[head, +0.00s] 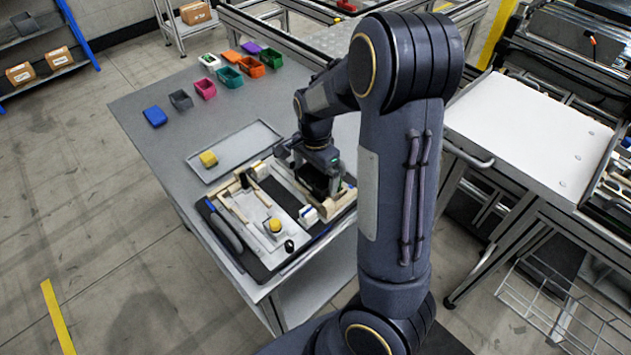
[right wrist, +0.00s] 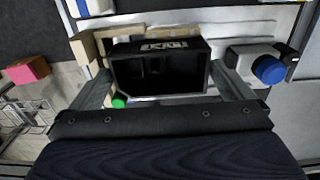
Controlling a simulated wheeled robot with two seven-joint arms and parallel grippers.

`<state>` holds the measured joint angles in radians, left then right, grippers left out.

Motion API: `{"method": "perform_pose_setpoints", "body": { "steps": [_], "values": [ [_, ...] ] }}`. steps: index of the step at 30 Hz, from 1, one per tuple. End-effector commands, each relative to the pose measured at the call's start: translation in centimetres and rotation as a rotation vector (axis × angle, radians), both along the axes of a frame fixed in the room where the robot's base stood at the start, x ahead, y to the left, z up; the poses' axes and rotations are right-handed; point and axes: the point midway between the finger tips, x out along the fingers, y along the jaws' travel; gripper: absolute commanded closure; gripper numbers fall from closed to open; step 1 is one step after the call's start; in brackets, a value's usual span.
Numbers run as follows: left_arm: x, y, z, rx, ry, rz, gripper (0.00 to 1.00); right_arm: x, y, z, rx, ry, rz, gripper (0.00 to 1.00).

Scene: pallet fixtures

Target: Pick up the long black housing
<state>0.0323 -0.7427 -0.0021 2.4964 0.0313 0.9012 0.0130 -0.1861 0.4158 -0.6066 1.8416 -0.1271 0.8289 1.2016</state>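The black housing (right wrist: 160,84), an open-topped box with pale marking on its far wall, sits between the two fingers of my right gripper (right wrist: 162,70) in the right wrist view. The fingers lie against its left and right end walls with no clear gap. In the head view, my right gripper (head: 320,164) is over the right part of the fixture on the table, and the housing (head: 313,181) shows dark beneath it, partly hidden by the gripper. Whether the housing is clear of its support I cannot tell. My left gripper is not in view.
Wooden blocks (right wrist: 88,50) and a white block with a blue knob (right wrist: 268,70) stand close beside the housing. A yellow part (head: 208,158) lies on a grey tray (head: 240,147). Several coloured bins, including an orange one (head: 251,67), stand at the table's back.

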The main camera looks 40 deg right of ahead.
Motion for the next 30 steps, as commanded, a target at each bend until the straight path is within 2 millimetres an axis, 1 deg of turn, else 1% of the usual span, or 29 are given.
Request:
{"method": "perform_pose_setpoints", "body": {
  "steps": [1, 6, 8, 14, 17, 20, 27, 30],
  "values": [
    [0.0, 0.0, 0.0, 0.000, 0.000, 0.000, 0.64, 0.0, 0.0, 0.0, 0.000, 0.000, 0.000, 0.05],
    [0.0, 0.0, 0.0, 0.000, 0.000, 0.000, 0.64, 0.0, 0.0, 0.0, 0.000, 0.000, 0.000, 0.28],
    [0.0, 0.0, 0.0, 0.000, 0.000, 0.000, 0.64, 0.0, 0.0, 0.0, 0.000, 0.000, 0.000, 0.35],
    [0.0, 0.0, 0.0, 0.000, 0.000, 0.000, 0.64, 0.0, 0.0, 0.1, 0.000, -0.001, 0.000, 0.35],
    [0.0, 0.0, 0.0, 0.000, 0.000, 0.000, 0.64, 0.1, 0.0, 0.7, -0.001, -0.004, 0.001, 0.35],
    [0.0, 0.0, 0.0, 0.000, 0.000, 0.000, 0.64, 0.2, 0.0, 2.2, 0.000, -0.008, 0.001, 0.35],
    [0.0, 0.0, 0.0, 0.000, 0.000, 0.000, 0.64, 0.2, 0.0, 7.1, 0.000, -0.008, 0.001, 0.35],
    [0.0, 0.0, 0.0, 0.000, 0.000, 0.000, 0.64, 0.1, 0.0, 8.6, 0.001, -0.006, 0.001, 0.35]
  ]
}}
